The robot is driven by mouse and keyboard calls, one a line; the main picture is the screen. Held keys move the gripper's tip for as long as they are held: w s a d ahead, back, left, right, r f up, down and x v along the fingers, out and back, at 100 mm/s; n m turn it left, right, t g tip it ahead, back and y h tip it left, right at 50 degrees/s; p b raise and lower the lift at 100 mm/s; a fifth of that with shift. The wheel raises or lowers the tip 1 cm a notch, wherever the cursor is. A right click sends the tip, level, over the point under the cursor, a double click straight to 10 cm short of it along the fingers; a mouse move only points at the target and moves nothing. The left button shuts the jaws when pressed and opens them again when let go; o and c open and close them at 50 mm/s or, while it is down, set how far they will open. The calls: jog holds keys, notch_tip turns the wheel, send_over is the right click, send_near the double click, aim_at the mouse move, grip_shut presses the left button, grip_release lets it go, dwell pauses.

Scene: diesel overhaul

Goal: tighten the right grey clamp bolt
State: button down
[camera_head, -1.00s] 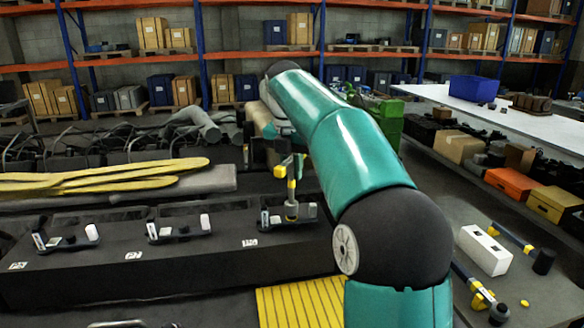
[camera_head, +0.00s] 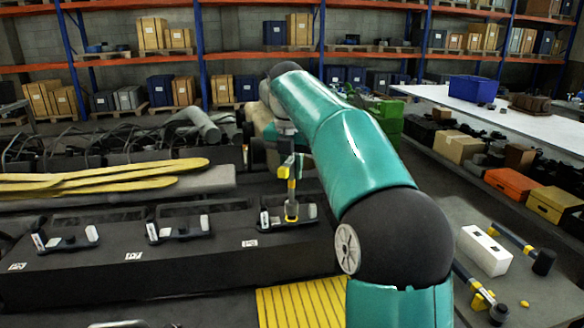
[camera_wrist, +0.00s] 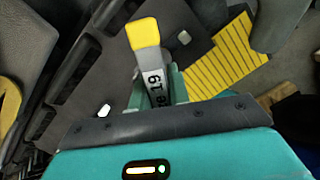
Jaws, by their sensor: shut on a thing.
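Yellow strips (camera_head: 110,178) lie behind the block on the left. A yellow ribbed mat (camera_head: 300,302) lies in front. On the right, a low table (camera_head: 535,290) carries a white box (camera_head: 485,250) and a mallet (camera_head: 543,261). A long white-topped bench (camera_head: 520,117) stands farther back.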

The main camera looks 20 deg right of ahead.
jog(key=shift+f, duration=0.65)
jog(key=m, duration=0.5)
jog(key=shift+g, duration=0.3)
jog(key=m, duration=0.3)
jog(key=m+g, duration=0.1)
jog(key=m, duration=0.2)
jog(key=shift+s+h, duration=0.15)
jog(key=shift+h, duration=0.15)
jog(key=m+g, duration=0.1)
jog(key=m, duration=0.5)
jog(key=shift+m, duration=0.4)
jog(key=m+y, duration=0.1)
jog(key=m, duration=0.4)
jog(key=shift+s+f, duration=0.1)
jog(key=shift+s, duration=0.05)
